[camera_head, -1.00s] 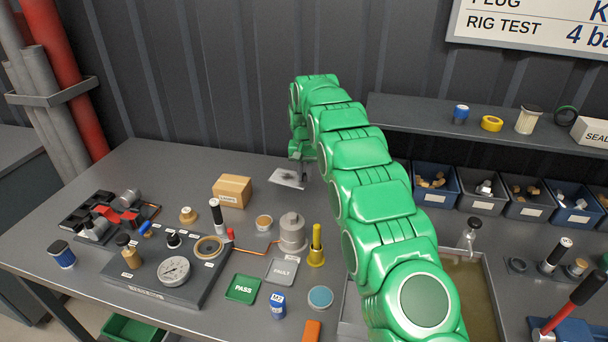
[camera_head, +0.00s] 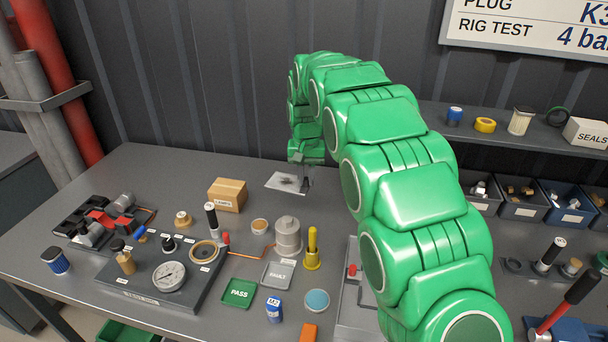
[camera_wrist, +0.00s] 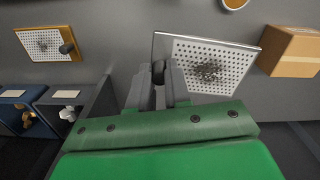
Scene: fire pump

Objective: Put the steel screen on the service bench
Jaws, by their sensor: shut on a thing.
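The steel screen (camera_head: 285,182) is a thin pale perforated plate with a dark dirty patch. In the head view it is at the back of the grey service bench (camera_head: 150,175), right of a cardboard box. In the wrist view the screen (camera_wrist: 225,58) fills the upper middle, with its perforated face showing. My gripper (camera_head: 305,172) is at the screen's right side. In the wrist view my gripper (camera_wrist: 160,75) is shut at the screen's left edge, on a small dark grip. I cannot tell whether the screen touches the bench.
The cardboard box (camera_head: 228,194) is close to the screen. A test rig with a gauge (camera_head: 168,276), a grey metal cylinder (camera_head: 288,236) and a yellow funnel-like piece (camera_head: 312,250) stand in front. A brass-framed perforated plate (camera_wrist: 48,43) shows in the wrist view.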

